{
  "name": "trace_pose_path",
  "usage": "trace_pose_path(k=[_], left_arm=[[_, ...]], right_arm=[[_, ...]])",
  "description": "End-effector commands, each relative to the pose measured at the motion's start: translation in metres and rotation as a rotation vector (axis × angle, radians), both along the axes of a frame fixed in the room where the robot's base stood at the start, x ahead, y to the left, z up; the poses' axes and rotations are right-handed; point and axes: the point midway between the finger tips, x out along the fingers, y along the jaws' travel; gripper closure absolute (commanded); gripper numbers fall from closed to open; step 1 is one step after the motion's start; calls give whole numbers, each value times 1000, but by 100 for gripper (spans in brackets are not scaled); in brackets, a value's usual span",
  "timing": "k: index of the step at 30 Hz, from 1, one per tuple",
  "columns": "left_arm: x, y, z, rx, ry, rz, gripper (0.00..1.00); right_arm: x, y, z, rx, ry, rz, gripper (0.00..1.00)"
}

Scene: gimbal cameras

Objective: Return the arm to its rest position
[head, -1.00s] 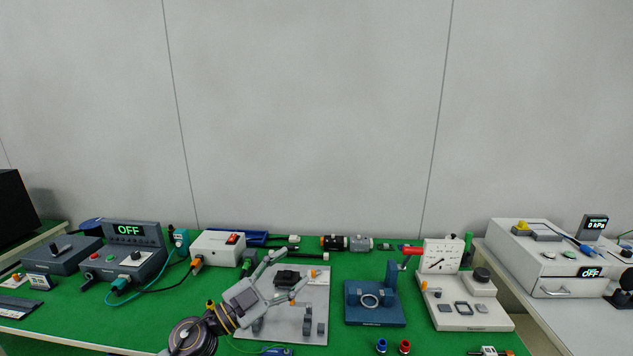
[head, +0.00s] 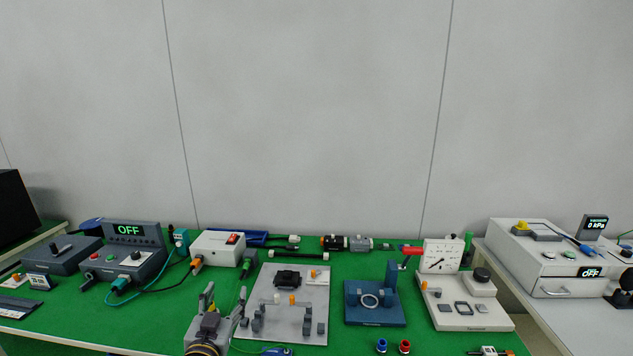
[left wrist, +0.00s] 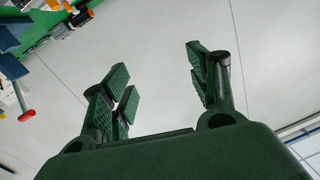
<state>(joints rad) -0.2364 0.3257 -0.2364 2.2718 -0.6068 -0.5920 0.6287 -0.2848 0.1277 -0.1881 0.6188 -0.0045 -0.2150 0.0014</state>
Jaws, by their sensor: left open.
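My left gripper (head: 222,302) is at the bottom of the head view, in front of the left edge of a light grey fixture plate (head: 265,331). Its fingers point up and are spread apart, with nothing between them. In the left wrist view the two padded fingers of my left gripper (left wrist: 165,85) also stand wide apart, with only pale wall behind them. My right gripper is not in view.
The green bench (head: 345,268) holds a grey box reading OFF (head: 128,262), a white box with a red switch (head: 217,247), a blue fixture (head: 375,312) and a dial gauge stand (head: 443,256). A white pump unit (head: 530,260) stands at the right.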

Motion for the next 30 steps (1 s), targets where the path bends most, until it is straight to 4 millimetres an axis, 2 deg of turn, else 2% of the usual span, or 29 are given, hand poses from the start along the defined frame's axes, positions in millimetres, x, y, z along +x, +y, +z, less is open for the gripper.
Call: trace_pose_path(k=[9, 14, 18, 24, 30], left_arm=[[-45, 26, -77, -28, 347, 122, 41], [-78, 30, -114, -33, 536, 141, 41], [-112, 28, -144, -34, 705, 133, 41], [-162, 21, -175, -34, 927, 90, 41], [-195, 14, -189, -31, 1060, 44, 41]], right_arm=[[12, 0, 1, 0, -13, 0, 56], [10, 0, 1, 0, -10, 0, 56], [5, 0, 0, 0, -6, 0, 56], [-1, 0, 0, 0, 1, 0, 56], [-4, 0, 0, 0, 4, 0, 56]])
